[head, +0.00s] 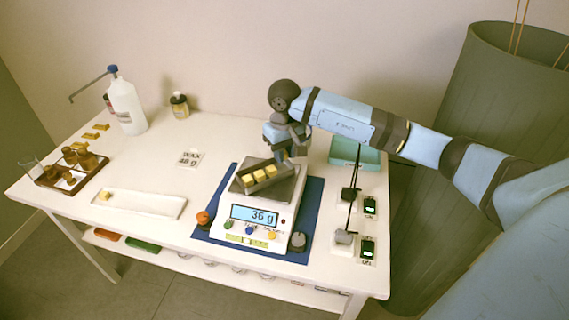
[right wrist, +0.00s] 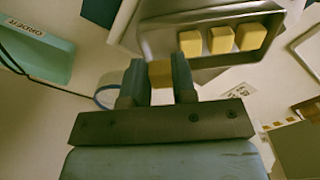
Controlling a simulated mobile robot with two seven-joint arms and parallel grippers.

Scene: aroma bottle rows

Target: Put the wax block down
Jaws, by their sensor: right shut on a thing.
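My right gripper (head: 284,154) is over the back of the scale. In the right wrist view its fingers (right wrist: 160,80) are shut on a yellow wax block (right wrist: 160,71). The held block shows beside the rim of the metal dish (right wrist: 160,38); its height above the dish is hard to tell. The dish (head: 262,186) sits on the scale pan and holds three wax blocks (head: 259,175) in a row, also clear in the right wrist view (right wrist: 220,40). The scale (head: 240,228) reads 36 g. My left gripper is not in view.
A white tray (head: 150,203) with one small yellow block (head: 104,196) lies left of the scale. A WAX card (head: 189,158), a pump bottle (head: 126,106), a bottle rack (head: 62,178) and a green tray (head: 352,157) stand around. Black posts with lit displays (head: 368,206) are at right.

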